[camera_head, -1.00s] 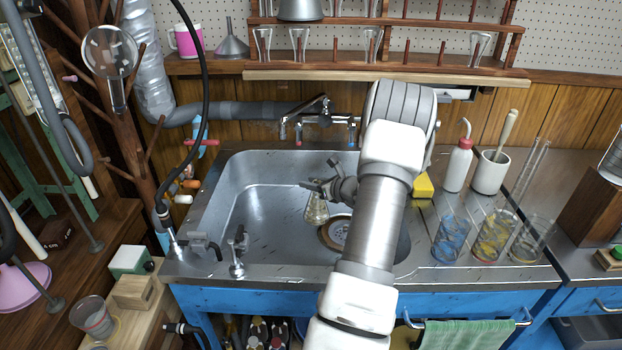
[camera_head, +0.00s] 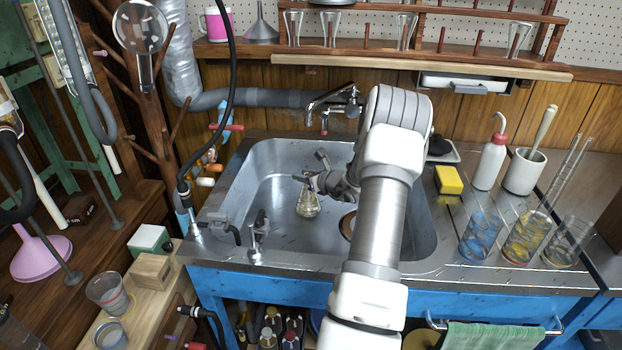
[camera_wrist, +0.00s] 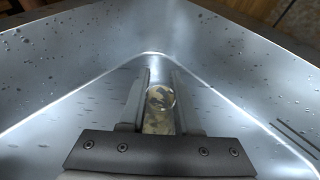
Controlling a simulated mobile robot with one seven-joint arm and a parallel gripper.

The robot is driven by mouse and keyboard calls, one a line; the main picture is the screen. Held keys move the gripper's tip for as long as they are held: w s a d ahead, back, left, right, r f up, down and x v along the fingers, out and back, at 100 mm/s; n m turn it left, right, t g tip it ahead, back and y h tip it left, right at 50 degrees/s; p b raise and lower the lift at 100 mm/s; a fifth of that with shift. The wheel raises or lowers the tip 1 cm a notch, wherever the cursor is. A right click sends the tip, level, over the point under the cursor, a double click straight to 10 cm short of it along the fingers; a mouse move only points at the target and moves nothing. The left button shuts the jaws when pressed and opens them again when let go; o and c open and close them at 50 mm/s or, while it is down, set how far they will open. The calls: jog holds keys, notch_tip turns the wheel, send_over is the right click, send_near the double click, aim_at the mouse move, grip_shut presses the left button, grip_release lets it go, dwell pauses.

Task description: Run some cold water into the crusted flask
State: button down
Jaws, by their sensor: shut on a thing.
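The crusted flask (camera_head: 308,206) is a small conical glass flask with yellowish crust, upright inside the steel sink (camera_head: 262,172). My gripper (camera_head: 308,180) is shut on its neck and holds it in the left-middle of the basin. In the wrist view the flask (camera_wrist: 159,108) shows between the two fingers, its speckled glass seen from above. I cannot tell whether its base touches the basin floor. The faucet (camera_head: 336,98) stands at the back of the sink, with its spout to the left and a red-marked tap below. My arm hides part of the faucet and the sink's right side.
A yellow sponge (camera_head: 449,180), a red-capped wash bottle (camera_head: 490,160) and a white mortar (camera_head: 524,172) stand right of the sink. Several stained glass beakers are at the front right. Small fittings (camera_head: 259,232) stand on the front-left rim. A black hose hangs at the left.

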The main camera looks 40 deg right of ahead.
jog(key=shift+f+b, duration=0.35)
jog(key=shift+f, duration=0.1)
jog(key=c, duration=0.5)
grip_release()
jog(key=shift+c, duration=0.2)
jog(key=shift+s, duration=0.1)
jog(key=p+v, duration=0.4)
jog(key=v, duration=1.3)
jog(key=shift+s, duration=0.15)
jog(key=shift+a+r, duration=0.1)
jog(key=shift+a, duration=0.05)
